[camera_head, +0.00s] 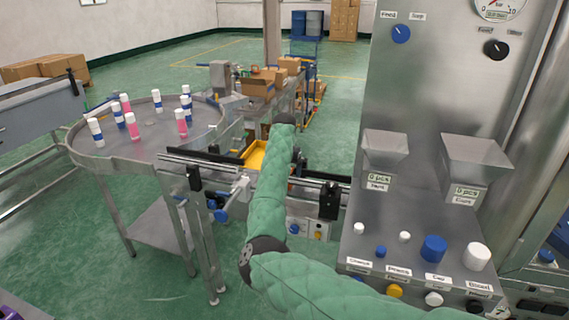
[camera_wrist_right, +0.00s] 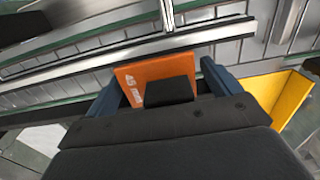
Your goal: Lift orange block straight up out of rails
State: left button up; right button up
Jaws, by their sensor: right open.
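The orange block (camera_wrist_right: 135,79), marked "45 mm", stands between the fingers of my right gripper (camera_wrist_right: 162,70) in the right wrist view. The blue fingers are open, one on each side of the block. A dark part of the gripper covers some of the block's face. Metal rails (camera_wrist_right: 90,72) run past just beyond the block; how deep it sits between them is hidden. In the head view my green-sleeved right arm reaches over the conveyor rails (camera_head: 200,163) and hides the block and gripper. My left gripper is out of view.
A yellow tray (camera_wrist_right: 285,92) lies right of the gripper in the wrist view. A steel machine panel (camera_head: 440,100) with hoppers and knobs stands close on the right.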

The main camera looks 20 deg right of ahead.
jog(key=shift+f, duration=0.35)
jog(key=shift+c, duration=0.4)
jog(key=c, duration=1.1)
jog(key=shift+c, duration=0.2)
